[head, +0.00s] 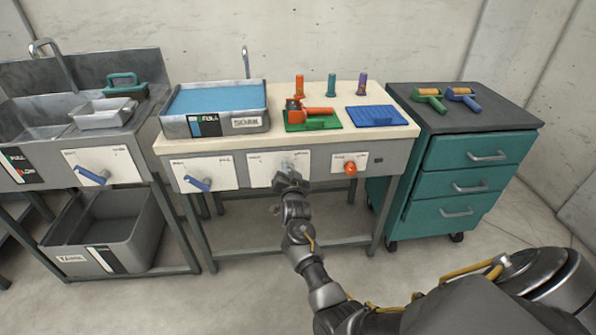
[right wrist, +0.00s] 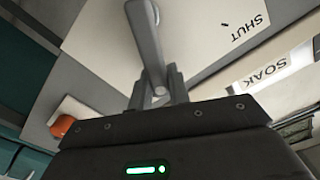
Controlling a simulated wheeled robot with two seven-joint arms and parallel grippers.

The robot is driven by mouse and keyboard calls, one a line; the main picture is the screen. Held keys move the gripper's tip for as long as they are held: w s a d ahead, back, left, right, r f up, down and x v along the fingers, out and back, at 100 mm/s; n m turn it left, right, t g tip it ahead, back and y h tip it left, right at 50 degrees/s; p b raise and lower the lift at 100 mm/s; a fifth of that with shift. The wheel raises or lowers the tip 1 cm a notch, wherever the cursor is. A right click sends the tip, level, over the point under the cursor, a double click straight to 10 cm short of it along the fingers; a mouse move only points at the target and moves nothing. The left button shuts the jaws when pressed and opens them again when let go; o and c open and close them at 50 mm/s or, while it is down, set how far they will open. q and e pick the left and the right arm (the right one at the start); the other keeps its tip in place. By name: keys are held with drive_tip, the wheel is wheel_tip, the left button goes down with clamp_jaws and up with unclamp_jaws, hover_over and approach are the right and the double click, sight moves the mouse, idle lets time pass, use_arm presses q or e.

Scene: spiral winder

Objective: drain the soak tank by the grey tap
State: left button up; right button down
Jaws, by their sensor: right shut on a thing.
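The soak tank (head: 176,129) is a grey tray on the bench, filled with blue liquid; its gauge reads FULL and its label SOAK. The grey tap (head: 286,166) is on the middle white panel of the bench front, below and right of the tank. Its lever (right wrist: 146,40) shows large in the right wrist view, near the printed word SHUT. My right gripper (head: 290,179) is at the tap, and in the right wrist view its fingers (right wrist: 159,88) are shut around the lever. The gripper hides part of the tap in the head view. My left gripper is out of view.
A blue lever (head: 197,184) is on the panel to the left and an orange knob (head: 351,168) to the right. A green tray (head: 322,123) and a blue tray (head: 376,115) lie on the bench. A grey bin (head: 105,236) stands under the sink at left.

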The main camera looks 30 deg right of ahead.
idle(0.4)
drive_tip(key=c, duration=1.3)
unclamp_jaws()
drive_tip(key=shift+d, duration=0.1)
